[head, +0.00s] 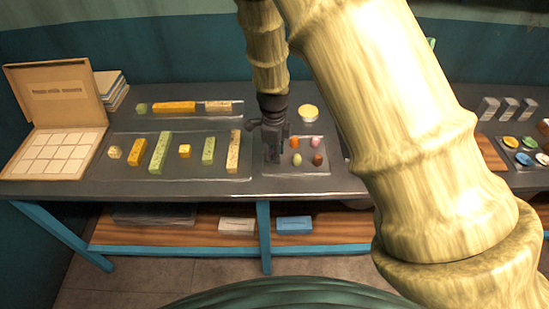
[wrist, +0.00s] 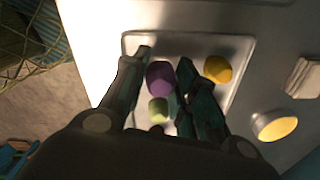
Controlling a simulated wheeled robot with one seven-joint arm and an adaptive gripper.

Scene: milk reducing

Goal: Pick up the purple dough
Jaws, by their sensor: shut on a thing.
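The purple dough (wrist: 160,80) is a small rounded lump between the fingers of my gripper (wrist: 162,72) in the wrist view. The fingers are shut on it, one at each side. It is over or on the small clear tray (wrist: 185,41); I cannot tell whether it is lifted. In the head view, my gripper (head: 273,153) points down at the left side of this tray (head: 285,172), and I cannot make out the purple dough there. A green lump (wrist: 158,110) sits just beside the purple one in the wrist view.
In the head view, the small tray also holds orange (head: 295,142), pink (head: 313,141), green (head: 297,159) and brown (head: 317,159) lumps. A larger tray (head: 120,172) with several colored blocks lies left. An open box (head: 60,125) stands far left. A round yellow-topped container (head: 308,113) stands behind.

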